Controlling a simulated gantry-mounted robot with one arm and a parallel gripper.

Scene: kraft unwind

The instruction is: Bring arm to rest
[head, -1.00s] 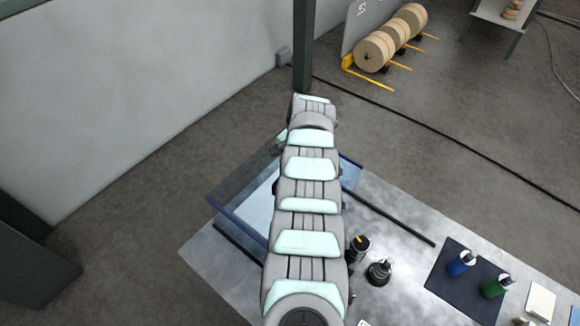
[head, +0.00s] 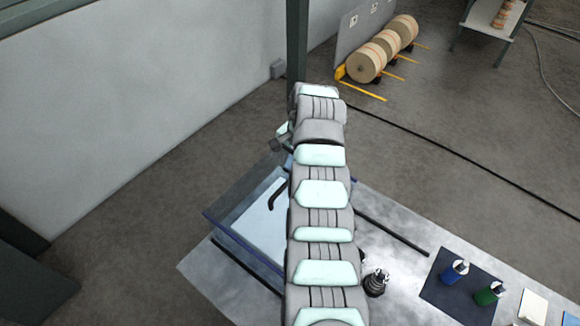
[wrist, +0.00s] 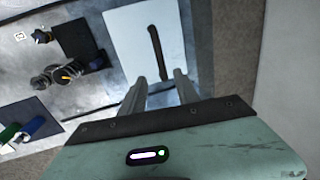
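My arm stretches from the bottom of the head view up over the left part of the table (head: 215,275). In the wrist view, the two fingers of my gripper (wrist: 160,85) stand apart with nothing visible between them. Beyond them, a short dark bar (wrist: 155,55) lies on a white panel (wrist: 125,30). The bar also shows in the head view (head: 277,196), on the panel (head: 262,228) inside a clear, blue-edged tray (head: 240,242), left of my arm. My fingers are hidden in the head view.
Right of my arm are a black fitting (head: 376,283), a long dark rod (head: 395,235), and a dark mat (head: 435,297) with a blue bottle (head: 454,272) and a green bottle (head: 489,293). A grey post (head: 297,40) stands beyond the arm. Brown rolls (head: 365,62) lie at the back.

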